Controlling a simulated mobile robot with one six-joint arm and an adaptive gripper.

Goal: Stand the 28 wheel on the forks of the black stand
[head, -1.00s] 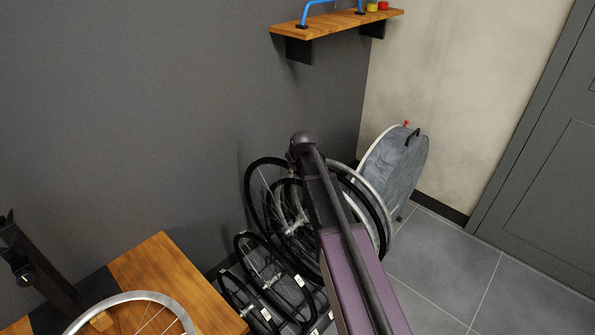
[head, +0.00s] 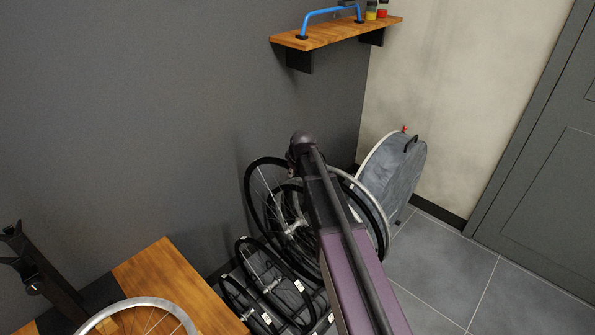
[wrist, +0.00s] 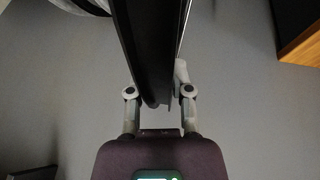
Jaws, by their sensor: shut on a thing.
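My gripper (wrist: 160,92) is shut on a dark wheel (wrist: 150,45) in the wrist view, one finger on each side of its black rim or tyre. No size mark shows on it, so I cannot confirm that it is the 28 wheel. In the head view my arm hides the gripper. A large black-tyred wheel (head: 249,190) shows beside the arm, among overlapping wheels; I cannot tell which one is held. The black stand (head: 45,277) is at the far left, with its fork tips (head: 12,232) at the top.
A wooden bench (head: 165,275) bears a silver rim (head: 140,302) near the stand. Smaller labelled wheels (head: 240,255) stand low by the wall. A grey wheel bag (head: 395,175) leans at the back. A wall shelf (head: 340,32) is above. Tiled floor (head: 440,265) is clear at right.

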